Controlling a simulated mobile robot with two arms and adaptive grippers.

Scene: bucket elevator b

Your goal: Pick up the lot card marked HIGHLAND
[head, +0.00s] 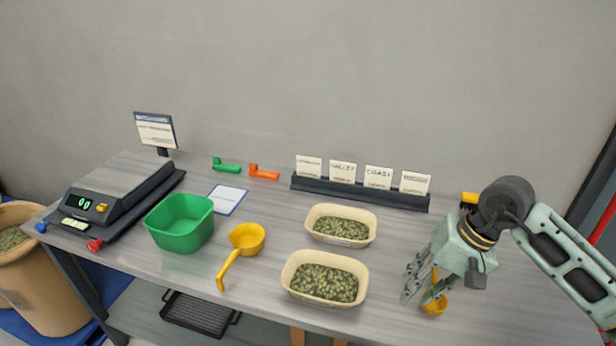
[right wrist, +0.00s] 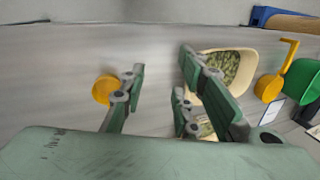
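Several white lot cards stand in a black card rack (head: 360,192) at the back of the table in the head view. One reads like VALLEY (head: 342,172) and one like COAST (head: 378,177). The print on the leftmost card (head: 308,167) and the rightmost card (head: 414,183) is too small to read surely, so I cannot tell which is HIGHLAND. My right gripper (head: 420,292) points down over the right part of the table, in front of the rack and apart from it. Its fingers (right wrist: 157,85) are spread and empty in the right wrist view. My left gripper is out of view.
A yellow scoop (head: 435,306) lies at my right gripper's fingers. Two cream trays of pellets (head: 366,274) (head: 372,234), another yellow scoop (head: 247,238), a green tub (head: 180,240) and a scale (head: 110,195) stand leftward. Orange (head: 263,173) and green (head: 227,166) small scoops lie left of the rack.

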